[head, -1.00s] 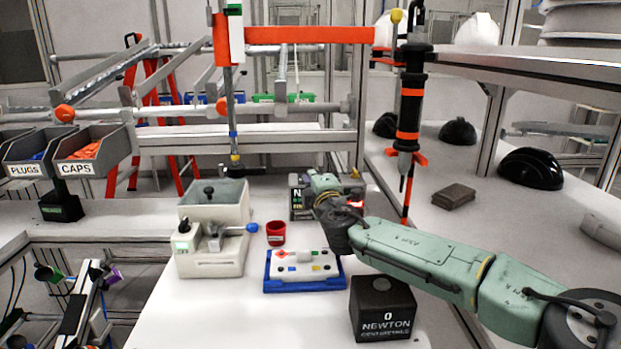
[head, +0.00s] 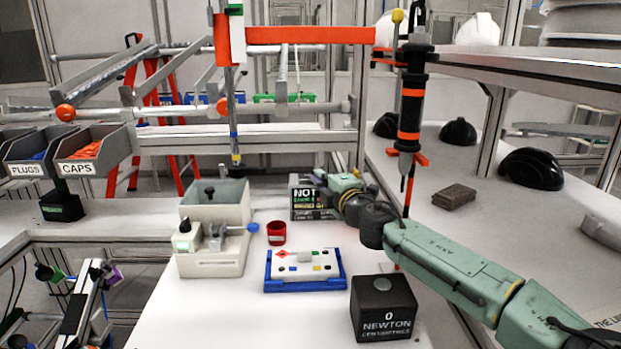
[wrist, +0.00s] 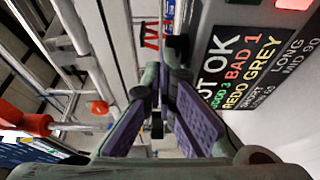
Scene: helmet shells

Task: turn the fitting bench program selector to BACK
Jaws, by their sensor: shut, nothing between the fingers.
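The display box (head: 305,198) stands at the back of the white bench, with a dark screen reading "NOT OK" in the head view. In the wrist view its screen (wrist: 245,65) fills the right side and reads "GOOD 3 BAD 1" and "REDO GREY". A dark knob-like part (wrist: 177,48) sticks out by the box's edge, just beyond my fingertips; I cannot tell if it is the selector or which way it points. My gripper (wrist: 160,82) is shut and empty, beside the box's face. In the head view my gripper (head: 345,184) is at the box's right end, its fingers partly hidden.
A grey press fixture (head: 210,262), a red cup (head: 276,238), a blue-edged button panel (head: 304,285) and a black "0 NEWTON" cube (head: 383,325) stand in front. A black and orange hanging tool (head: 410,110) is close to my arm. A red light (wrist: 292,4) shows on the box.

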